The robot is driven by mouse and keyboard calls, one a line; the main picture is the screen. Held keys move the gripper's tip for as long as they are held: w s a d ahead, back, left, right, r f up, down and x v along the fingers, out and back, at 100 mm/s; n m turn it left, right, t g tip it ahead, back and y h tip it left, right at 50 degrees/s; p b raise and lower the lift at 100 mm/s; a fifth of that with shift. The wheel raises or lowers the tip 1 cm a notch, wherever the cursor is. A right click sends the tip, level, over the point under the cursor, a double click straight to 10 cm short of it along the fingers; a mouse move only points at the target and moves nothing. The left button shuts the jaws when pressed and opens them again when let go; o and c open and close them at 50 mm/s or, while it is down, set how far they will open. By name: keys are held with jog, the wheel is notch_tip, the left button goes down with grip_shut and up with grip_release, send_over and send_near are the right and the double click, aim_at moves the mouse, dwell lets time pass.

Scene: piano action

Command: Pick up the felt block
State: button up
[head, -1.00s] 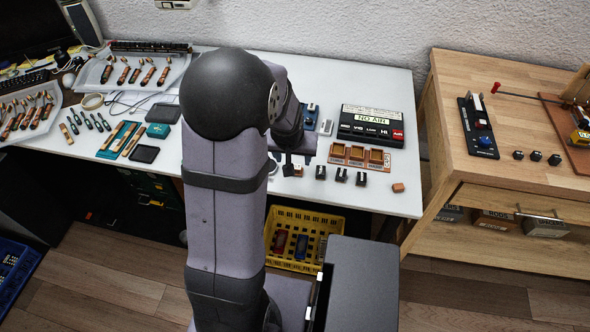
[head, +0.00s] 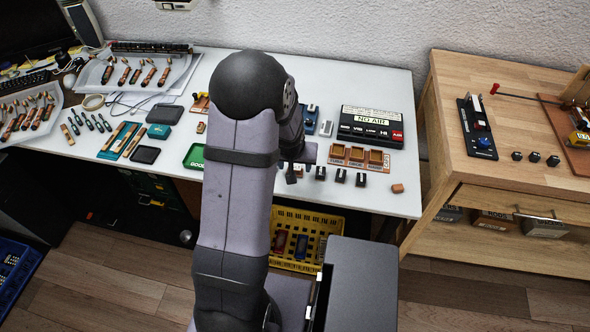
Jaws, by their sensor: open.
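Several small blocks lie along the front of the white table. A dark block (head: 320,173) is just right of my gripper, two dark blocks with light marks (head: 340,176) (head: 361,179) stand further right, and an orange-brown block (head: 398,188) lies alone near the front right corner. I cannot tell for certain from the picture which of them is the felt block. My gripper (head: 294,174) is open over the front of the table, left of the row. My own arm hides part of the table around it, and whether anything sits between the fingers is too small to tell.
A tray with brown compartments (head: 357,157) stands behind the blocks, with a black-and-white "NO AIR" box (head: 371,127) behind it. A green tray (head: 194,156) is left of my arm. A yellow crate (head: 335,224) is below the table's front edge. A wooden bench (head: 500,90) stands right.

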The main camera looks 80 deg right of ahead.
aim_at(295, 169)
jog(key=shift+x, duration=0.85)
jog(key=c, duration=0.9)
jog(key=shift+r, duration=0.15)
notch_tip(295, 169, up, 10)
jog(key=shift+f, duration=0.1)
